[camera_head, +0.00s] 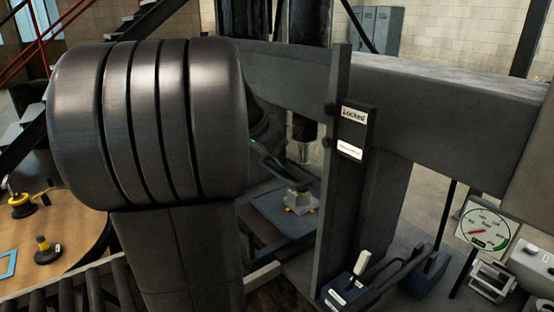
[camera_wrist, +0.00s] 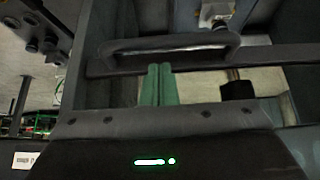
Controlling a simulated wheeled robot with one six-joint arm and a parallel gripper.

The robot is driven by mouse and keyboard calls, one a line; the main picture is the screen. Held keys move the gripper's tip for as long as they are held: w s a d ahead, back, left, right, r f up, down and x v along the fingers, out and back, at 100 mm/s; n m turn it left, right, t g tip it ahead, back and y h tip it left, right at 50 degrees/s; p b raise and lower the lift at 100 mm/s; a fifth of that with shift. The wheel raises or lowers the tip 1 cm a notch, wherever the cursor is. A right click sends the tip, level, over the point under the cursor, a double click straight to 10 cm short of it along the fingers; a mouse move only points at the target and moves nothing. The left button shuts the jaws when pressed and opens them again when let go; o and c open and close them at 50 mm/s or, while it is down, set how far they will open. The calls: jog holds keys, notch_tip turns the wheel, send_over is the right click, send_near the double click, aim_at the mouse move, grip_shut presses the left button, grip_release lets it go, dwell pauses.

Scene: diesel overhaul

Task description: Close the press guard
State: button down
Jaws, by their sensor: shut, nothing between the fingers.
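In the wrist view the dark handle (camera_wrist: 170,44) of the press guard runs across the upper middle, fixed to a dark frame bar (camera_wrist: 270,56). My gripper (camera_wrist: 160,70) shows as two green fingers pressed together, empty, with their tips at the lower edge of the handle. I cannot tell whether they touch it. In the head view a dark upright (camera_head: 332,170) with a "Locked" label (camera_head: 354,115) beside it stands at the press opening. My arm hides much of the guard there, so its position is unclear.
Inside the press a small metal part with yellow pieces (camera_head: 300,200) sits on a blue-grey plate (camera_head: 282,214). A lever (camera_head: 358,268) and a dial gauge (camera_head: 487,228) stand at the right. A round wooden table (camera_head: 70,240) and rollers (camera_head: 70,292) lie at the left.

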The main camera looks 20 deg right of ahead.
jog(key=shift+a+f, duration=0.15)
jog(key=shift+f, duration=0.55)
notch_tip(320, 180, down, 31)
jog(key=b, duration=2.7)
jog(key=shift+s, duration=0.15)
jog(key=shift+a, duration=0.1)
jog(key=d+r+p+v, duration=0.1)
jog(key=p+v, duration=0.1)
jog(key=v, duration=0.4)
jog(key=w+d+p+v, duration=0.1)
jog(key=p+v, duration=0.1)
jog(key=v, duration=0.5)
jog(key=shift+d+r, duration=0.2)
jog(key=shift+r, duration=0.35)
